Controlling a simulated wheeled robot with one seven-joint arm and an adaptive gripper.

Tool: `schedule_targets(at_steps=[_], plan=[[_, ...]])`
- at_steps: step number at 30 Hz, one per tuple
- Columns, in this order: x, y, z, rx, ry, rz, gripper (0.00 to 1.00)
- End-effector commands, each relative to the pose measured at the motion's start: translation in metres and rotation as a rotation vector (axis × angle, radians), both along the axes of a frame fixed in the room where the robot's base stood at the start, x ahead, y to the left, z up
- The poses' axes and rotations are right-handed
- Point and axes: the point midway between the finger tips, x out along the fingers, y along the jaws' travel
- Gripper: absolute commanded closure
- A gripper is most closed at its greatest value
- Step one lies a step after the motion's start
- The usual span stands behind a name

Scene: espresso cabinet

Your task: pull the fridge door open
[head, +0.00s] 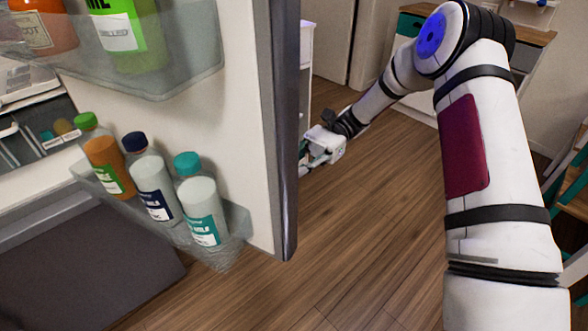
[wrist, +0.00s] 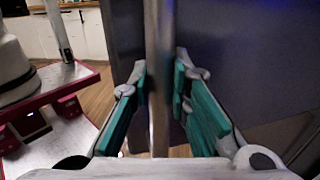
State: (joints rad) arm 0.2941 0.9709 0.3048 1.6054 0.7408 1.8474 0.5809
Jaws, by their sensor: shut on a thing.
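The fridge door (head: 235,90) stands open in the head view, its inner side with shelves facing me and its dark edge upright near the middle. My gripper (head: 305,163) is just past that edge, on the door's outer side, its fingers partly hidden by the door. In the wrist view, the door's outer face (wrist: 215,50) is dark grey. A vertical bar handle (wrist: 158,70) runs between the teal finger pads of my gripper (wrist: 163,85), which is shut on it.
Several bottles stand in the door shelves, among them an orange one (head: 108,165) and a teal-capped one (head: 200,205). A wood-topped cabinet (head: 530,35) is at the back right. Chair parts (head: 575,190) show at the right edge. The wood floor (head: 345,225) beyond the door is clear.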

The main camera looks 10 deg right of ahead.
Motion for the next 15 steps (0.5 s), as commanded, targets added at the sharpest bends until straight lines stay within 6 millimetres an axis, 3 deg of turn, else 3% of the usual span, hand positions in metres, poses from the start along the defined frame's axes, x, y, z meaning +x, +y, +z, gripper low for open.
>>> schedule_targets(at_steps=[14,15], plan=[[0.0014,0.0045,0.0010,0.005,-0.002,0.004,1.00],[0.0014,0.0046,0.0010,0.004,-0.003,0.004,0.76]])
